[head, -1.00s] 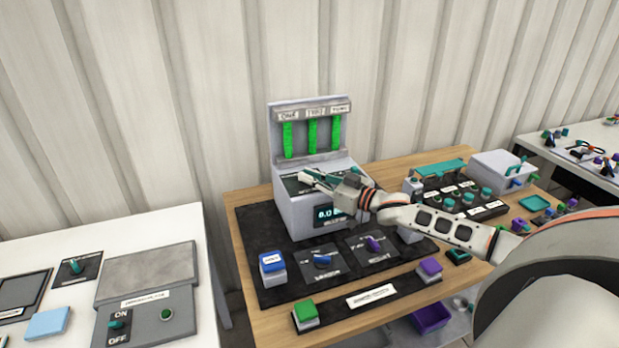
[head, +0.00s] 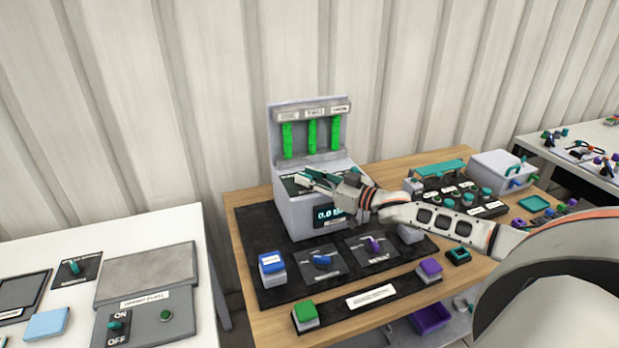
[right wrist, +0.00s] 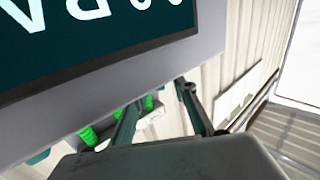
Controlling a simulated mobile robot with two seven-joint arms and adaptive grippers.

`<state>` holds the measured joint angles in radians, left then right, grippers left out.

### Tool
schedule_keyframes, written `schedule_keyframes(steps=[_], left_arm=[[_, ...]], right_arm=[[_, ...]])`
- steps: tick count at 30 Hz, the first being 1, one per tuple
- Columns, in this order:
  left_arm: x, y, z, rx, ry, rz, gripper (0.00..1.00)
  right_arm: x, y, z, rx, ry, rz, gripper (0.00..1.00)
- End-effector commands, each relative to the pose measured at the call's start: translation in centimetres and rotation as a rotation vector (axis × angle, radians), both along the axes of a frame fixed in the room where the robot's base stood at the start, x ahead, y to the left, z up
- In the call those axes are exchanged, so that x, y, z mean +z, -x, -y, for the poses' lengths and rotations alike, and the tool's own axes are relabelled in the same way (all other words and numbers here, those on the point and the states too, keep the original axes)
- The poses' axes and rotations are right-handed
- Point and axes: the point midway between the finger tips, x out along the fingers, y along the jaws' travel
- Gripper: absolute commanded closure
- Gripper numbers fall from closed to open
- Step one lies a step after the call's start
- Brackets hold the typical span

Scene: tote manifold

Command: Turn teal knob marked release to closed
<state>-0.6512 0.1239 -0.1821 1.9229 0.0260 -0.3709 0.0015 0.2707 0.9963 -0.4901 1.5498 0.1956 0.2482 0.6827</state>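A grey console (head: 297,212) with a sloped top stands at the back of the wooden table. My right gripper (head: 317,181) is over its sloped top, fingers pointing left, covering much of the dark plate there. I cannot make out a teal knob marked release on that plate; the gripper may hide it. In the right wrist view the two dark fingers (right wrist: 158,113) stand apart, with no object clearly held between them. The console's dark display (right wrist: 75,45) fills the upper left of that view, close to the camera. My left gripper is not in view.
Three green columns (head: 313,134) stand on the console's upright back. In front are a blue button (head: 271,263), a blue knob (head: 322,261), a purple knob (head: 374,244) and a green button (head: 305,310). Several teal knobs sit on a panel at right. A white table (head: 210,275) is at left.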

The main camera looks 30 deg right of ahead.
Motion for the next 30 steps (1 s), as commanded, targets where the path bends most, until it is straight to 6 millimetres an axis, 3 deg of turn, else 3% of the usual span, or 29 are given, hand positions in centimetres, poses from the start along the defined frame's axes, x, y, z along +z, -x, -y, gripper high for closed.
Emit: schedule_keyframes(steps=[8, 30], left_arm=[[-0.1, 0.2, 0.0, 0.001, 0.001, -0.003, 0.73], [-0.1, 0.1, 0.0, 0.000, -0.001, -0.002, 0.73]], right_arm=[[-0.1, 1.2, 0.5, 0.000, -0.001, -0.003, 0.73], [-0.2, 9.3, 3.8, 0.000, 0.000, -0.004, 0.73]])
